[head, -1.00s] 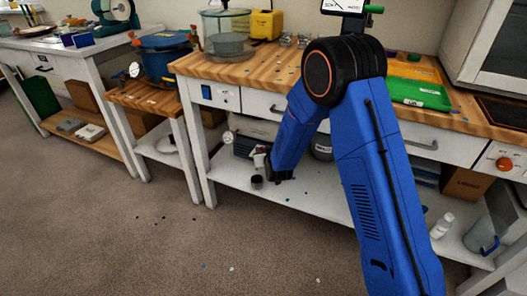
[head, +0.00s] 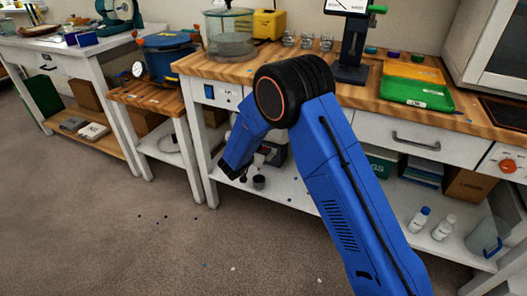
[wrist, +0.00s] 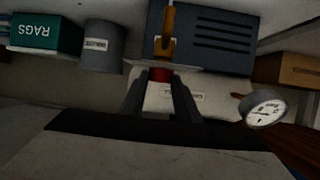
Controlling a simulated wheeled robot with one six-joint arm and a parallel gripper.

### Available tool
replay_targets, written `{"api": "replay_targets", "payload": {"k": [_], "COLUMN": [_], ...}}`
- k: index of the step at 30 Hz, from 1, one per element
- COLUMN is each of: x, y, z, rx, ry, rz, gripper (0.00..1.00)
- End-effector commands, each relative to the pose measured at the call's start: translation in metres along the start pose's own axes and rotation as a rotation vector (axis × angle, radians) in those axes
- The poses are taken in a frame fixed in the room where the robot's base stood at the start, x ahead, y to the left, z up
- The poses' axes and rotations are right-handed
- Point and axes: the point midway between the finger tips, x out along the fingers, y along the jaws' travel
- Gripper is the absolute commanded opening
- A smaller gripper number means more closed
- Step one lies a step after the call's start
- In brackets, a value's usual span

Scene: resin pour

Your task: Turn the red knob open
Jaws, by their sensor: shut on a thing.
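A red knob (wrist: 160,73) shows in the wrist view between the two fingertips of my gripper (wrist: 161,79), in front of a pale labelled body (wrist: 200,96). My gripper is shut on the knob. How far the knob is turned cannot be told. An orange-yellow handle (wrist: 166,30) stands just beyond it in the picture, against a dark slotted box (wrist: 222,35). A round white gauge (wrist: 265,107) is to the right.
The wrist view shows a green rags box (wrist: 45,32) and a grey canister (wrist: 101,46). In the head view a small dark cup (head: 258,182) stands on the lower shelf (head: 300,200). A separate orange-red knob (head: 507,166) is on the cabinet front at right.

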Motion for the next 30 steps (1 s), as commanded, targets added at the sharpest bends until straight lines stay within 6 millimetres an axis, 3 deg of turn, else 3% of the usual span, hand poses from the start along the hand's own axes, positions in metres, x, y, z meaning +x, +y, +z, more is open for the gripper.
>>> {"api": "replay_targets", "payload": {"k": [18, 30], "x": [0.0036, 0.0049], "y": [-0.0105, -0.0125], "z": [-0.0004, -0.0020], "rx": [0.207, 0.276], "ry": [0.000, 0.001], "rz": [0.495, 0.663], "gripper": [0.07, 0.07]}}
